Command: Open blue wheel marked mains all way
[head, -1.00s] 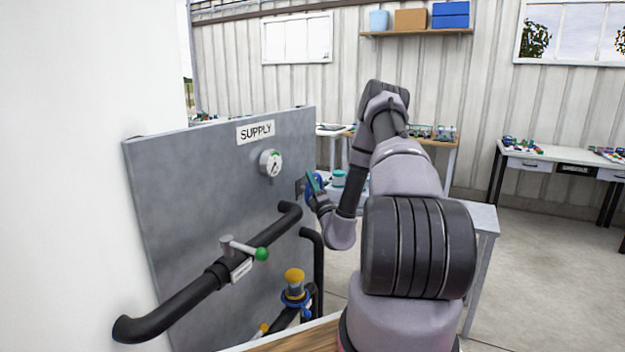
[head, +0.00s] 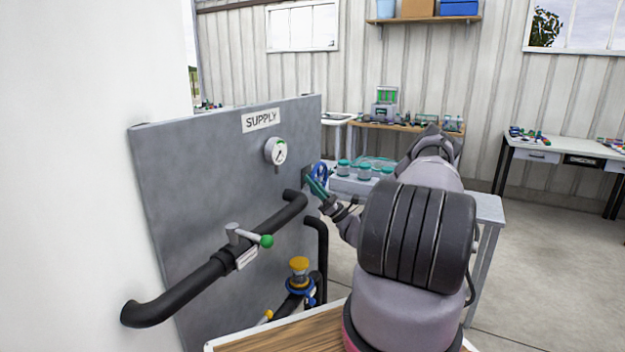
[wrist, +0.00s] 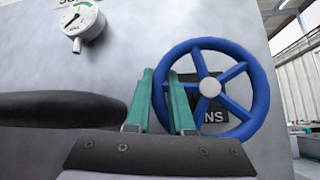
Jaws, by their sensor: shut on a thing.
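The blue wheel (wrist: 210,87) has several spokes and a pale hub, and stands out from the grey panel at the right of the wrist view. In the head view the wheel (head: 321,173) is small, at the panel's right edge. A dark label (wrist: 213,117) behind it shows the letters "NS"; the rest is hidden. My gripper (wrist: 161,90) has teal fingers, one on each side of the wheel's left rim, and is shut on that rim.
A round gauge (head: 276,151) sits on the panel (head: 190,190) under a SUPPLY sign (head: 261,121). A bench with teal-lidded jars (head: 364,171) stands behind the wheel.

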